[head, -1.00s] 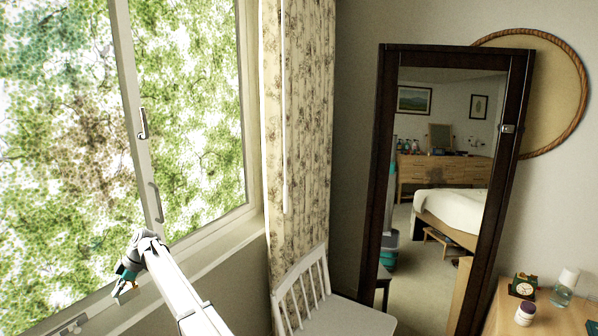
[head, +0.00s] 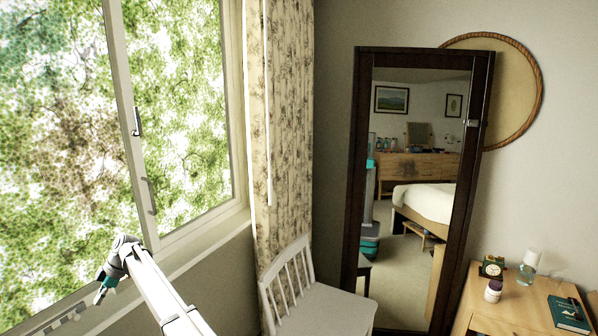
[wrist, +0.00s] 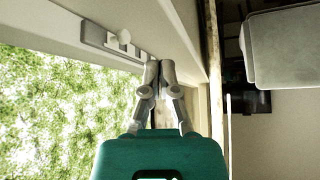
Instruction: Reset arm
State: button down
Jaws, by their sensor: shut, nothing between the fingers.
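My gripper (head: 103,291) is at the lower left of the head view, in front of the window and above the sill. In the wrist view my gripper (wrist: 156,70) points away from the camera with its fingers together and nothing between them. My white arm reaches up to it from the bottom of the head view.
The window (head: 180,110) and its sill (head: 205,245) are close to my gripper. A floral curtain (head: 285,130), a white chair (head: 318,305) and a dark-framed mirror (head: 478,110) stand to the right. A wooden table (head: 515,312) holds a clock, small containers and a book.

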jog(key=w+d+f+m+t+h, duration=0.15)
jog(key=d+m, duration=0.55)
jog(key=d, duration=1.6)
jog(key=w+d+f+m+t+h, duration=0.1)
jog(key=w+d+f+m+t, duration=0.35)
jog(key=d, duration=1.85)
jog(key=s+d+m+h, duration=0.1)
jog(key=s+d+m, duration=0.4)
jog(key=d, duration=0.6)
jog(key=s+d+r+m+h, duration=0.1)
jog(key=s+d+m, duration=0.4)
jog(key=s+d, duration=0.3)
jog(key=s+d+m+h, duration=0.1)
jog(key=s+d+m, duration=0.4)
jog(key=d, duration=1.1)
jog(key=shift+s+r+g, duration=0.25)
jog(key=shift+s+g, duration=0.05)
jog(key=shift+s, duration=0.5)
jog(key=shift+a, duration=0.1)
